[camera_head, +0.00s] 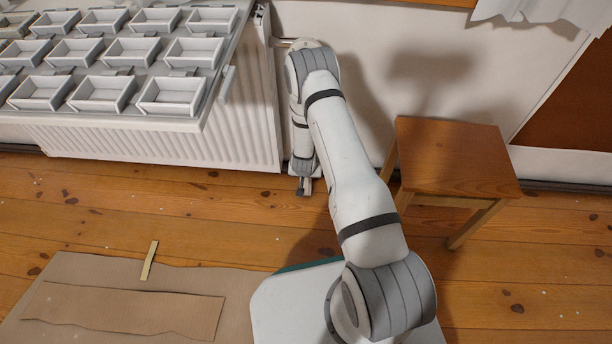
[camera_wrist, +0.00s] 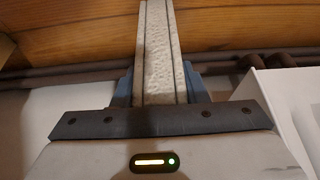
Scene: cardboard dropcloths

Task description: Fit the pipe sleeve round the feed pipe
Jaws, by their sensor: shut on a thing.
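The pipe sleeve (camera_wrist: 157,50) is a long, pale grey, speckled piece with raised edges. It runs up the wrist view from between the blue fingers of my gripper (camera_wrist: 159,88), which is shut on it. In the head view my gripper (camera_head: 304,186) points down near the floor, between the radiator and the stool. Dark pipes (camera_wrist: 228,66) run crosswise behind the sleeve, low along the wall. I cannot tell which is the feed pipe, nor whether the sleeve touches one. The sleeve's far end is cut off by the frame's top.
A white radiator (camera_head: 160,146) with a rack of grey trays (camera_head: 105,95) above it stands at left. A wooden stool (camera_head: 455,160) stands close at right of my arm. Cardboard (camera_head: 200,285) with a yellowish strip (camera_head: 149,261) covers the front floor. The floorboards between are clear.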

